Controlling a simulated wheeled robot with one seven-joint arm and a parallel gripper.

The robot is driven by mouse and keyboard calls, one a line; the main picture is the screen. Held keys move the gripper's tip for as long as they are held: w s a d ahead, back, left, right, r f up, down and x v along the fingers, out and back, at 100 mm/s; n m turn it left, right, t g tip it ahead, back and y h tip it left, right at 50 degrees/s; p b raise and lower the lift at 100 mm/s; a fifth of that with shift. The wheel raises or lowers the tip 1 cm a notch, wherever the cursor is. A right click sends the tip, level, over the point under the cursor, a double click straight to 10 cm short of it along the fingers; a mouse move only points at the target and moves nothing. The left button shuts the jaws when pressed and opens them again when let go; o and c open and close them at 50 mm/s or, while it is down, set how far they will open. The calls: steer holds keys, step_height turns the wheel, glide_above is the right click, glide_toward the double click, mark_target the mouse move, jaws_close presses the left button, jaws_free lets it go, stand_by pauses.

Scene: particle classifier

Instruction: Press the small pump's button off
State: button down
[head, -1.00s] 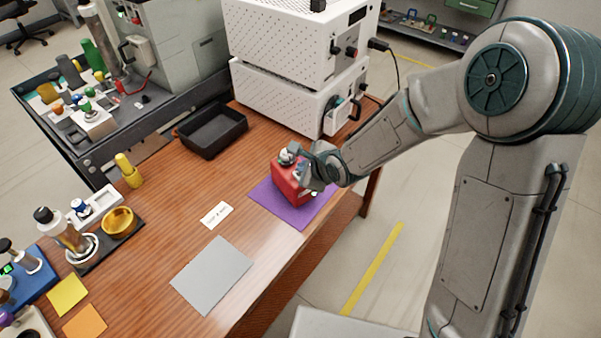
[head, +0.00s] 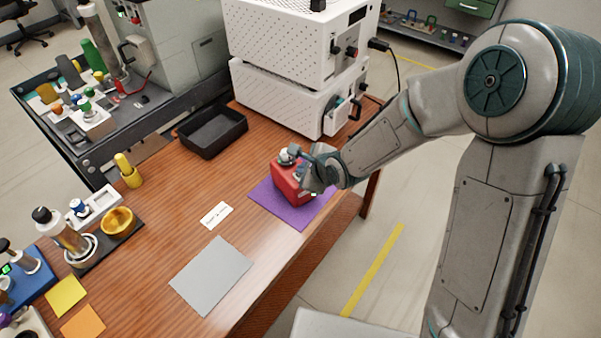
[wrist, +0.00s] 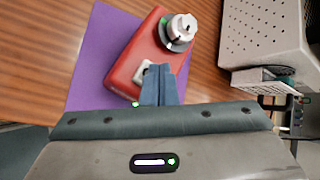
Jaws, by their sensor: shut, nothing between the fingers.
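The small pump is a red box (head: 285,181) on a purple mat (head: 304,214). In the wrist view the red pump (wrist: 134,72) has a round silver fitting (wrist: 179,30) on its top and a pale button (wrist: 146,70) near its closer end. My gripper (wrist: 167,68) is shut with nothing held. Its fingertips are over the pump's top, right at the pale button and partly covering it; I cannot tell whether they touch it or how far it is pressed. In the head view my gripper (head: 301,165) hides the pump's right part.
White perforated boxes (head: 274,99) are stacked behind the pump. A black tray (head: 212,134) stands left of them. A white label (head: 216,215) and a grey sheet (head: 211,275) lie on the wooden table, with clear room around them. The table edge is close on the right.

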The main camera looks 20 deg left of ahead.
steer(key=shift+f+b, duration=0.3)
steer(key=shift+f, duration=0.25)
steer(key=shift+r, duration=0.1)
stand_by(0.4)
steer(key=shift+r+p, duration=1.25)
steer(key=shift+p, duration=0.1)
step_height(320, 180, up, 5)
steer(key=p, duration=0.5)
